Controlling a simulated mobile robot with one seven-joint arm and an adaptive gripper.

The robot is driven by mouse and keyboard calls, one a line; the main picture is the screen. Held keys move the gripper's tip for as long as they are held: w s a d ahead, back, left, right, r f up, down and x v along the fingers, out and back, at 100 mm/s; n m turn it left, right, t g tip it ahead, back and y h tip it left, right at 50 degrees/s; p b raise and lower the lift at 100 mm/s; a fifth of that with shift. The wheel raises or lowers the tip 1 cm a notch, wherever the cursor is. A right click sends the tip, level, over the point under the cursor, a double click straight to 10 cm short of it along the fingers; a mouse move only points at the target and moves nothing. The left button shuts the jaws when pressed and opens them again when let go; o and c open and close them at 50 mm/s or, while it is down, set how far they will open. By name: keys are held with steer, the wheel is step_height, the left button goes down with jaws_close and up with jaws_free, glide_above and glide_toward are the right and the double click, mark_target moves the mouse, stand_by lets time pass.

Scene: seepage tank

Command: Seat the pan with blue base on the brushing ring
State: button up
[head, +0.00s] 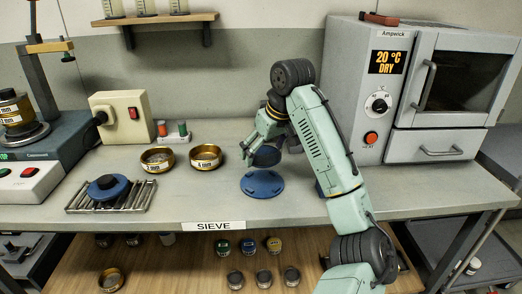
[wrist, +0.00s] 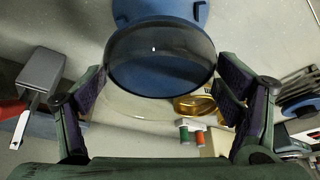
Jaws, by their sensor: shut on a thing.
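The pan with blue base (head: 266,157) is in my gripper (head: 266,146), dark-sided in the head view. The wrist view shows its dark rim and blue inside (wrist: 160,62) between the two fingers (wrist: 160,95). My gripper is shut on the pan and holds it above the bench. The brushing ring, a flat blue disc (head: 262,187), lies on the bench just below and in front of the pan. Part of the blue disc (wrist: 150,10) shows beyond the pan in the wrist view. The pan and the disc look apart; the pan's underside is hidden.
Two brass sieves (head: 157,160) (head: 206,157) stand left of the disc. A blue round piece (head: 108,187) sits on a metal rack (head: 80,205) farther left. The oven (head: 365,95) stands at the right. The bench is clear around the disc's left and front.

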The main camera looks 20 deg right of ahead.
steer(key=shift+r, duration=0.1)
steer(key=b, duration=0.3)
glide_above(261, 181)
steer(key=s, duration=0.1)
steer(key=shift+s+d+f, duration=0.1)
steer(key=shift+f, duration=1.4)
steer(key=shift+s+d+f, duration=0.1)
steer(key=shift+f, duration=1.35)
steer(key=shift+p, duration=0.75)
steer(key=shift+f+b, duration=0.55)
steer(key=shift+f, duration=0.55)
steer(key=o, duration=1.1)
steer(key=shift+r, duration=0.1)
